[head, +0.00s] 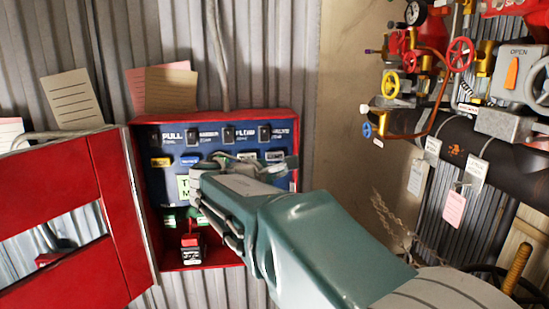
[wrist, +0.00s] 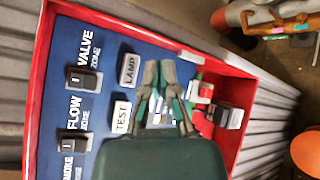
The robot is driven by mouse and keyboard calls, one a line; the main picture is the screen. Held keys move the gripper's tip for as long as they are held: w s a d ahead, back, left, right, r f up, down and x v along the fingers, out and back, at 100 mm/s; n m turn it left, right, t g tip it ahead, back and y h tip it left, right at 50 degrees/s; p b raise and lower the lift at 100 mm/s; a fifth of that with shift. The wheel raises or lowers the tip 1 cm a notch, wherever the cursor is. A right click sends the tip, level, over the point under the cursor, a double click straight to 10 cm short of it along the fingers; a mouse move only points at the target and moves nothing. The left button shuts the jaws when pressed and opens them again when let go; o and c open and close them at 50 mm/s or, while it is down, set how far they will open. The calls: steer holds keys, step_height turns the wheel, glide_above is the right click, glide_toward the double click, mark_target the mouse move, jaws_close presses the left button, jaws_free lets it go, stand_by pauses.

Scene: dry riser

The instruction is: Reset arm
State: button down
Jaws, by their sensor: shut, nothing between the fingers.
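My arm reaches in from the lower right in the head view, and my gripper (head: 285,165) is in front of the open red control box (head: 290,118). In the wrist view my gripper (wrist: 160,68) is shut and empty, its fingertips close to the blue panel (wrist: 105,45). I cannot tell whether they touch it. The panel carries black switches, one of them marked VALVE (wrist: 84,80), and the labels LAMP (wrist: 129,70) and TEST (wrist: 121,117). In the head view my arm hides the panel's lower right part.
The box's red door (head: 80,220) hangs open to the left. A black and red device (head: 190,245) sits in the box bottom. Pipes with a red handwheel (head: 460,54) and a yellow handwheel (head: 389,84) stand at the right. Paper notes (head: 71,98) hang on the corrugated wall.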

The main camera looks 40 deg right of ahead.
stand_by(0.4)
steer(key=s+a+f+m+y, duration=1)
steer(key=s+a+f+y, duration=0.4)
steer(key=s+a+f, duration=0.4)
steer(key=s+a, duration=0.2)
steer(key=a, duration=0.1)
steer(key=shift+a, duration=0.15)
